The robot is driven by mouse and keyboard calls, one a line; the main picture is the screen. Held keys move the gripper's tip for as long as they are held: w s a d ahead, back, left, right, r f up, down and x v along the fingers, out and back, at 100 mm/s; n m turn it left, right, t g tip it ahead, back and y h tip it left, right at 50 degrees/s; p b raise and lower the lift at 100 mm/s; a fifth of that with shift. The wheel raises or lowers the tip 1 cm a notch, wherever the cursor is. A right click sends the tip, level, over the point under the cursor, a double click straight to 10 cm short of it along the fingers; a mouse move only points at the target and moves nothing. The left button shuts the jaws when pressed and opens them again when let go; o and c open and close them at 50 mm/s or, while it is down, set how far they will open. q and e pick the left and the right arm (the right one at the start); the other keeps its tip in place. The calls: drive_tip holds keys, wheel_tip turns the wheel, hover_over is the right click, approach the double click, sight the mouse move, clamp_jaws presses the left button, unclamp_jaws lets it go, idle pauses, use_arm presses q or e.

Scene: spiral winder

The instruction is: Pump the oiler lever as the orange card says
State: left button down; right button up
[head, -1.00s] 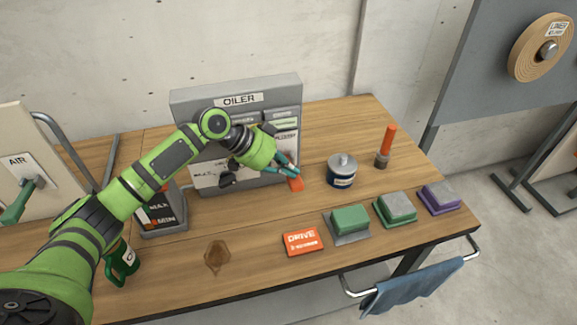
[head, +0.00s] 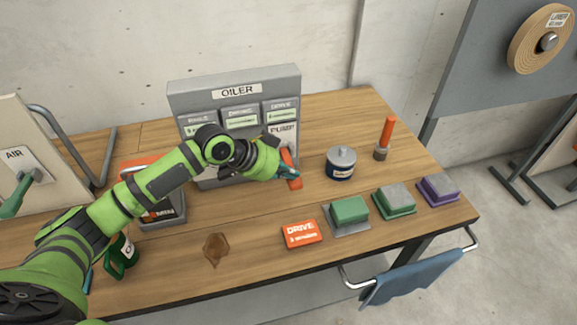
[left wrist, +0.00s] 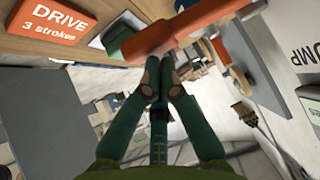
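The oiler (head: 235,78) is a grey panel at the back of the table with labelled windows and a PUMP plate (head: 282,130). Its orange lever (head: 287,156) sticks out at the lower right and is partly covered by my gripper. My left gripper (head: 288,174) is at the lever. In the left wrist view its dark green fingers (left wrist: 160,72) come together with their tips close against the orange lever (left wrist: 175,30); contact is not certain. The orange card (head: 302,234) lies on the table and reads DRIVE, 3 strokes; it also shows in the left wrist view (left wrist: 48,20). My right gripper is not in view.
A dark blue and grey can (head: 341,164) and an upright orange-handled tool (head: 385,138) stand right of the oiler. Green and purple blocks (head: 350,210) line the front right. A brown stain (head: 216,250) and a green oil can (head: 122,255) are front left.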

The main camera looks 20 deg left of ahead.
sight(289, 182)
use_arm(q)
drive_tip(key=shift+s+d+f+m+t+y, duration=0.1)
drive_tip(key=shift+s+f+m+t+y, duration=0.1)
drive_tip(key=shift+f+t, duration=0.25)
drive_tip(key=shift+s+f+m+t+y, duration=0.1)
drive_tip(key=shift+f+m+t+y, duration=0.15)
drive_tip(key=shift+f, duration=0.85)
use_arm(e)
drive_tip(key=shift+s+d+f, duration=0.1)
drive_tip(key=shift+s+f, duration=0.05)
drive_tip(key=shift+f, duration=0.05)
